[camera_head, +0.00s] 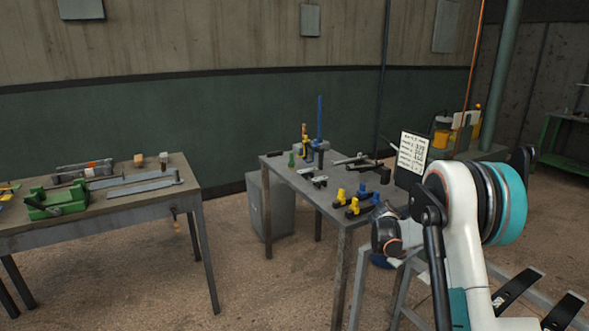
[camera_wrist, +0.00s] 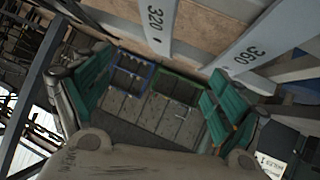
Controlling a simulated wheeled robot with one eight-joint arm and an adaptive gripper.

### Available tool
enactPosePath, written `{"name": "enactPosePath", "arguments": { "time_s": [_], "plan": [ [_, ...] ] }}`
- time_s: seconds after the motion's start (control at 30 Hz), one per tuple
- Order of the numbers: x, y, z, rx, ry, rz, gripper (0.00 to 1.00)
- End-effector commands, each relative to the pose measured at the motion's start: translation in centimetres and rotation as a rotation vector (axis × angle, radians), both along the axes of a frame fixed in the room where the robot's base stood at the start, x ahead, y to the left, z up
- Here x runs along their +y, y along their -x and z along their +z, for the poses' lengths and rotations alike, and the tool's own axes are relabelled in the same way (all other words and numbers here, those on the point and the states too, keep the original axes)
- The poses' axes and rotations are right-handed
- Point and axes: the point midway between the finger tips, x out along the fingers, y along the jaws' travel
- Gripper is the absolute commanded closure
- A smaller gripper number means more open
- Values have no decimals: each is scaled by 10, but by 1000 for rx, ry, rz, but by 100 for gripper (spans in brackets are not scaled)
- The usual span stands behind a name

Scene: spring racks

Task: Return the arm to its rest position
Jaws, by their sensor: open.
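In the wrist view, my gripper (camera_wrist: 163,85) is open, its two green-padded fingers wide apart with nothing held between them. Beyond the fingers are grey panels with a blue-edged frame (camera_wrist: 132,72) and a green-edged frame (camera_wrist: 178,84). In the head view, my white arm (camera_head: 458,230) with a teal joint (camera_head: 511,203) rises bent at the right. I cannot make out the gripper's fingers in that view.
Pale slats marked 320 (camera_wrist: 156,22) and 360 (camera_wrist: 248,52) cross the top of the wrist view. A metal table (camera_head: 330,197) with tools and clamps stands left of my arm. A workbench (camera_head: 110,212) with a green vise (camera_head: 60,203) is farther left.

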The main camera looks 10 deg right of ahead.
Motion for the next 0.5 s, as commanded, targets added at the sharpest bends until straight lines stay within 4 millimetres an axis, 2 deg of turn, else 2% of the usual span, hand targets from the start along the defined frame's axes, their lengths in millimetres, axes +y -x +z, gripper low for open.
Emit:
{"name": "enactPosePath", "arguments": {
  "time_s": [0.27,0.5],
  "plan": [
    [47,24,61,68,-107,158,13],
    [98,62,109,124,-202,334,13]
  ]
}}
